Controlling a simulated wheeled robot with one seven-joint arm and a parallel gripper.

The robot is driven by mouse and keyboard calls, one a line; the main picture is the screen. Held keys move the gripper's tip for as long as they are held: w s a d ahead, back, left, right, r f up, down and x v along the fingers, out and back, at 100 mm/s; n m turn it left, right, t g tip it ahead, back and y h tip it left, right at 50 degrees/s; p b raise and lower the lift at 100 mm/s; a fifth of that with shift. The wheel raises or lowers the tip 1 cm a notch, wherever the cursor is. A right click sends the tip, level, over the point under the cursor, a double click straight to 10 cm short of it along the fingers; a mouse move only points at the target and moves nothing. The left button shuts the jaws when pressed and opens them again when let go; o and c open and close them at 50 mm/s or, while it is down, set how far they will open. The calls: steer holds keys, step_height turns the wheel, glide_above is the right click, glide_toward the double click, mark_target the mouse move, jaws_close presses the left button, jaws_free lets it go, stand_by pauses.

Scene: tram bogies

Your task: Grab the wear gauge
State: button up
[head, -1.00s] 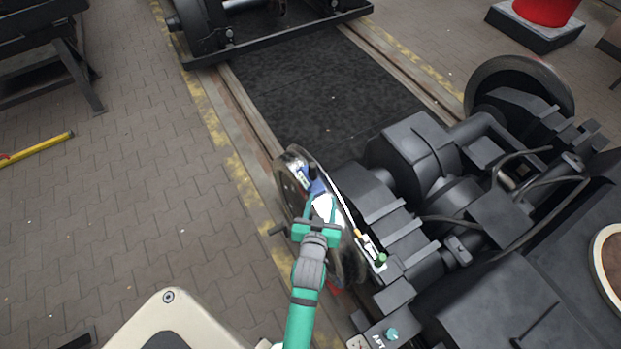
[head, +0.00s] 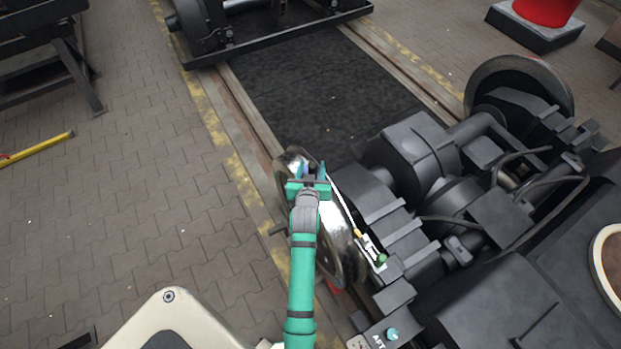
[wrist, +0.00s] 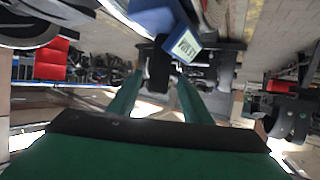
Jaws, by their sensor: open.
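The wear gauge appears to be the blue block with a white label (wrist: 165,24) at the top of the wrist view, just beyond my fingertips; its lettering is not clearly readable. In the head view only a small blue part of it (head: 306,169) shows, at the upper rim of the near wheel (head: 335,225), with my gripper in front of it. My green gripper (head: 312,170) is open over the wheel's top. In the wrist view its two fingers (wrist: 160,82) stand apart with nothing held between them. I cannot tell whether they touch the block.
The dark bogie frame (head: 410,150) fills the right side, with cables and a small white, green-ended tool (head: 372,251) on it. Another bogie (head: 235,25) stands at the back on the rails. Paved floor (head: 150,190) on the left is mostly clear; a yellow bar (head: 40,147) lies there.

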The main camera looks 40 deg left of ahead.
steer(key=x, duration=0.4)
steer(key=shift+w+f, duration=0.15)
jaws_close()
